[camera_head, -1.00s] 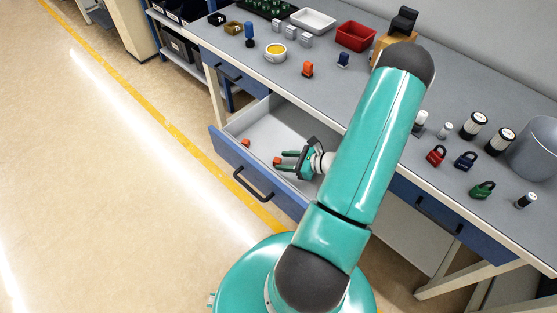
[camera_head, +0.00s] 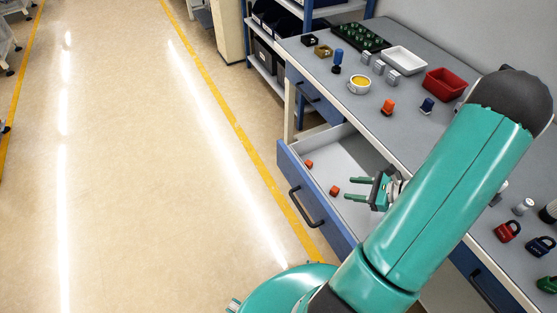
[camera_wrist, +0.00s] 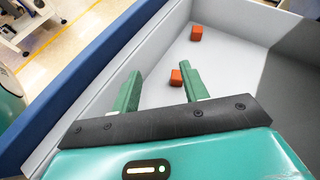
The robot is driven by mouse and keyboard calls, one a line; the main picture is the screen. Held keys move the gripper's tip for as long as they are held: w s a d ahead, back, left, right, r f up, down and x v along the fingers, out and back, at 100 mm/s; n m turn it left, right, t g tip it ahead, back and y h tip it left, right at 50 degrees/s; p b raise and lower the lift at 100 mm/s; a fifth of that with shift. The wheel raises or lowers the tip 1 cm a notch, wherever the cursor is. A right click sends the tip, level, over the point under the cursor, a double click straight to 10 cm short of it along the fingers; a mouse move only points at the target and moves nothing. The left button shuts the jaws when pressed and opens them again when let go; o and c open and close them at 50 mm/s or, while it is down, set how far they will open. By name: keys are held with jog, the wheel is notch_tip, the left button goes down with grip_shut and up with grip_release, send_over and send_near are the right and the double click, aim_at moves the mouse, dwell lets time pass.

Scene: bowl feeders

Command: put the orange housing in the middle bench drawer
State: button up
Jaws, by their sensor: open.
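The middle bench drawer (camera_head: 318,206) is pulled open, with a pale interior and a blue front; its wall also shows in the wrist view (camera_wrist: 115,75). Two small orange blocks lie apart on its floor: a nearer orange block (camera_head: 334,190) and a farther orange block (camera_head: 309,164). Another orange piece (camera_head: 387,107) stands on the bench top. I cannot tell which is called the housing. My gripper (camera_head: 349,188) is over the drawer, open and empty. In the wrist view the nearer block (camera_wrist: 176,77) shows between the fingers, the farther one (camera_wrist: 196,33) beyond them.
The bench top (camera_head: 400,130) carries a red bin (camera_head: 444,84), a white tray (camera_head: 404,61), a yellow-filled round dish (camera_head: 360,85) and padlocks at right. A left drawer (camera_head: 313,95) and a right drawer (camera_head: 482,280) are shut. The floor at left is clear.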

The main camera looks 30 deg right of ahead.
jog(key=w+a+r+n+g+h, duration=0.3)
jog(key=a+r+n+g, duration=0.5)
jog(key=a+r+n, duration=0.8)
jog(key=s+a+r+n+t+h, duration=0.1)
jog(key=s+a+r+n+h, duration=0.1)
jog(key=a+r+n, duration=0.3)
jog(key=s+a+r+n+t+h, duration=0.2)
jog(key=a+r+n, duration=0.4)
jog(key=r, duration=0.4)
jog(key=shift+s+a, duration=0.4)
jog(key=shift+a, duration=0.25)
jog(key=shift+c, duration=0.5)
